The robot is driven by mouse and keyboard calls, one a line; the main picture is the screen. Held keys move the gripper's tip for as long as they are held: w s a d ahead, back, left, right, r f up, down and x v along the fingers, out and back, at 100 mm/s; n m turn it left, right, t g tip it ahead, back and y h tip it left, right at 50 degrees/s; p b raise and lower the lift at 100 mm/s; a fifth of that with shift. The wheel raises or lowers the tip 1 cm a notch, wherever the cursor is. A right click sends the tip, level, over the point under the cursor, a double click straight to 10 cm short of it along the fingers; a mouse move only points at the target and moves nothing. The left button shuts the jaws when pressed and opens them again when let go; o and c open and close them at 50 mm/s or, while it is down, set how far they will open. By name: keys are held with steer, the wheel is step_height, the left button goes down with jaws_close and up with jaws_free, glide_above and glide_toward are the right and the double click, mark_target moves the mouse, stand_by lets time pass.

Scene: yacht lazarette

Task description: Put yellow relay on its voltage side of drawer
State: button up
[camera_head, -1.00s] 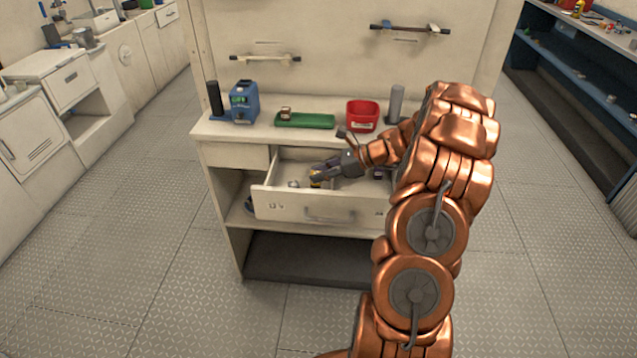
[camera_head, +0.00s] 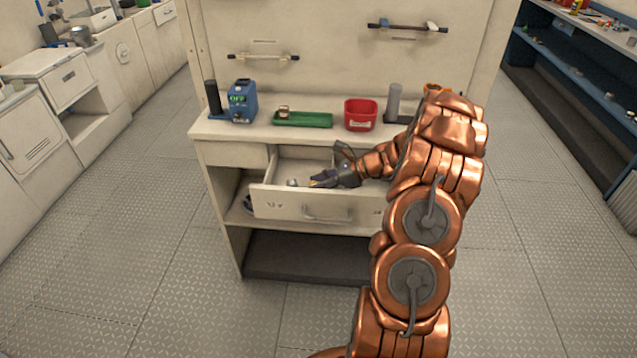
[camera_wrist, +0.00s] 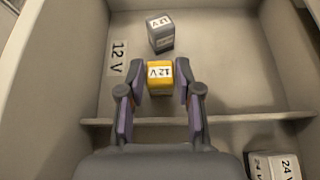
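The yellow relay (camera_wrist: 160,78), marked 12 V, is in the drawer (camera_head: 285,204) section with the "12 V" floor label (camera_wrist: 117,58). My gripper (camera_wrist: 160,80) reaches down into the drawer, with one fingertip on each side of the relay. Narrow gaps seem to show between the fingertips and the relay, so the gripper looks open around it. In the head view my gripper (camera_head: 318,182) hides most of the relay. The relay looks upright; its contact with the drawer floor is hard to judge.
A grey 12 V relay (camera_wrist: 161,34) stands just beyond the yellow one. A low divider (camera_wrist: 245,118) crosses the drawer, with a 24 V relay (camera_wrist: 272,165) on its other side. On the worktop are a blue device (camera_head: 242,102), green tray (camera_head: 303,119) and red bin (camera_head: 360,115).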

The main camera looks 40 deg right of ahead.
steer(key=shift+o, duration=1.4)
steer(key=shift+r, duration=0.1)
steer(key=b+v, duration=0.1)
steer(key=v, duration=1.1)
steer(key=shift+b, duration=0.35)
steer(key=shift+r, duration=0.1)
